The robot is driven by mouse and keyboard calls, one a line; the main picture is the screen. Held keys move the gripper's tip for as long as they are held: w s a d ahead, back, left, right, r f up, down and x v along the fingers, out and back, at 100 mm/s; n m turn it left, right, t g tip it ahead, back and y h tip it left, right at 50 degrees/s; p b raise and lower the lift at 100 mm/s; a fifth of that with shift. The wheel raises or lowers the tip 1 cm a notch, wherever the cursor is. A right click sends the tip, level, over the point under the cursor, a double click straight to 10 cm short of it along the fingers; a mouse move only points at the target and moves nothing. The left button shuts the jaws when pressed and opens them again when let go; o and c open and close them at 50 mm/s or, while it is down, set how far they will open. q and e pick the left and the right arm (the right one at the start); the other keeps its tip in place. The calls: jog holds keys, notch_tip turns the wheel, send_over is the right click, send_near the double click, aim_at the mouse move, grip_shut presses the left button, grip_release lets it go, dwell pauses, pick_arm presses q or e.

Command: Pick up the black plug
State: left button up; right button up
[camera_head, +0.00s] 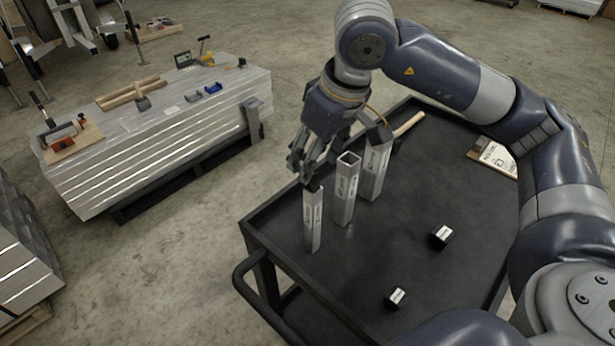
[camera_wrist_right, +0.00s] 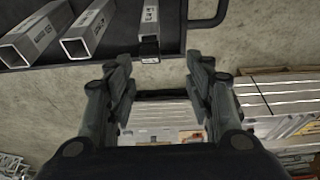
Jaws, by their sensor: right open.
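Three square aluminium tubes stand upright on a black cart (camera_head: 400,215). The nearest, slimmest tube (camera_head: 313,225) has a black plug (camera_wrist_right: 149,49) in its top end; in the head view the plug is mostly hidden by my fingers. The middle tube (camera_head: 346,190) and the largest tube (camera_head: 374,170) show hollow ends in the right wrist view. Two more black plugs with white labels lie loose on the cart, one at the right (camera_head: 441,236) and one nearer (camera_head: 396,298). My right gripper (camera_head: 309,172) is open and empty, just above the slim tube's plug. My left gripper is not in view.
A wooden-handled tool (camera_head: 408,125) and a labelled board (camera_head: 493,157) lie at the cart's back. A stack of aluminium profiles (camera_head: 160,140) with tools on it stands at the left across bare floor. The cart's middle is clear.

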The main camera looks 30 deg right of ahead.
aim_at(313, 178)
jog(key=shift+w+f, duration=0.5)
jog(key=shift+f, duration=0.35)
jog(key=f, duration=0.1)
jog(key=f+p, duration=0.1)
jog(key=f, duration=0.1)
jog(key=w+d+f+p, duration=0.1)
jog(key=shift+f, duration=0.15)
jog(key=shift+a+f, duration=0.1)
jog(key=shift+f, duration=0.15)
jog(key=shift+w+f, duration=0.1)
jog(key=shift+f, duration=0.05)
jog(key=shift+w, duration=0.1)
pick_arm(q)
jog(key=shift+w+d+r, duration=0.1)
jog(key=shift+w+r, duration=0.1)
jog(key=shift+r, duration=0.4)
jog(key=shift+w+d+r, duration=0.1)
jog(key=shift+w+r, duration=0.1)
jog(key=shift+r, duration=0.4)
pick_arm(e)
jog(key=c, duration=0.9)
jog(key=shift+c, duration=0.2)
